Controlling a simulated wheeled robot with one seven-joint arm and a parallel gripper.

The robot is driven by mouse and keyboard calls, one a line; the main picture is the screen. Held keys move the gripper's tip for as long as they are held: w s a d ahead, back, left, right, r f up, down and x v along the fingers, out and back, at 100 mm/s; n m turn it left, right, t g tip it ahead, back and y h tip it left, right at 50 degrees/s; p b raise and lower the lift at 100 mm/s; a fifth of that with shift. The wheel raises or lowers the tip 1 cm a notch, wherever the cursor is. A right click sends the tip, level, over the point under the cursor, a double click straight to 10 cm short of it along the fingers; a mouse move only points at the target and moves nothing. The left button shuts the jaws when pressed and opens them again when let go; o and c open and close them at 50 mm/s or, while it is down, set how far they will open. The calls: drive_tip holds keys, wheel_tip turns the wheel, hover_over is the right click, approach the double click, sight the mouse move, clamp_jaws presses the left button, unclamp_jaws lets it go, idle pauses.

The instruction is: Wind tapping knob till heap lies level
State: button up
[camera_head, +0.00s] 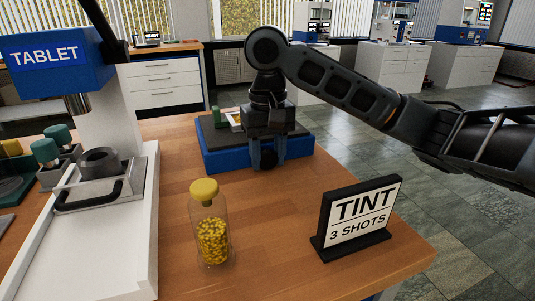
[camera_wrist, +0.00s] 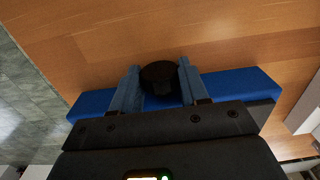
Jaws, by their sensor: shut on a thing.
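The tapping knob (camera_head: 268,160) is a dark round knob on the front of a blue-based device (camera_head: 215,160) with a dark grey top. My gripper (camera_head: 267,163) points down in front of that device, its two fingers shut on the knob from either side. In the wrist view the knob (camera_wrist: 160,76) sits between the blue-grey fingers (camera_wrist: 158,72), in front of the blue base (camera_wrist: 240,86). A small white piece and a green piece (camera_head: 216,115) show on the device's top, partly behind my gripper. No heap can be made out; my gripper hides part of the top.
A jar of yellow pellets (camera_head: 212,240) and a "TINT 3 SHOTS" sign (camera_head: 360,218) stand on the wooden bench (camera_head: 290,265). A blue and white "TABLET" press (camera_head: 105,190) stands at left. Bare bench lies between the jar, sign and device.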

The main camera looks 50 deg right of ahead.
sight(273, 152)
drive_tip(key=c, duration=0.3)
drive_tip(key=shift+y+p, duration=0.3)
drive_tip(key=shift+p, duration=0.05)
drive_tip(key=shift+s+t+y+p, duration=0.1)
drive_tip(key=shift+t+y+p, duration=0.25)
drive_tip(key=shift+t+y, duration=0.05)
drive_tip(key=o, duration=1)
drive_tip(key=r, duration=0.2)
drive_tip(key=r+p, duration=0.1)
drive_tip(key=r, duration=0.2)
drive_tip(key=d+r+p, duration=0.1)
drive_tip(key=r, duration=0.1)
drive_tip(key=shift+s+r, duration=0.3)
drive_tip(key=shift+r, duration=0.05)
